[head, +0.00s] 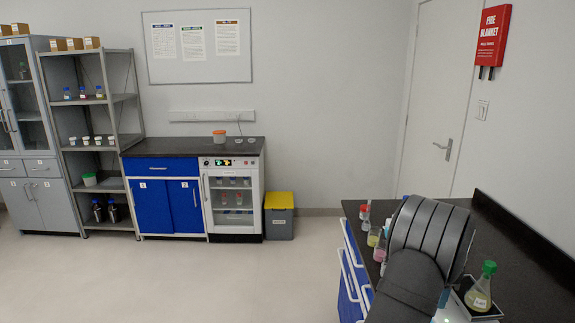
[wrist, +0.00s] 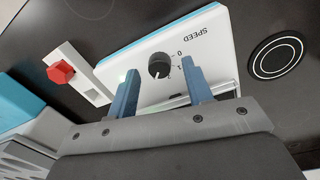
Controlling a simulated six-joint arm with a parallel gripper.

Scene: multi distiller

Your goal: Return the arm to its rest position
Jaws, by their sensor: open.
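My gripper (wrist: 160,90) shows in the wrist view with its two blue-grey fingers apart and nothing between them. Beyond the fingertips is a white device panel (wrist: 205,45) with a black knob (wrist: 158,65) and the word SPEED. I cannot tell whether the fingers touch the panel. In the head view my dark arm covers part of the black bench at the right, and the gripper is hidden there.
In the wrist view a red knob (wrist: 60,72) sits on a white stand and a black round pad (wrist: 275,57) lies at right.

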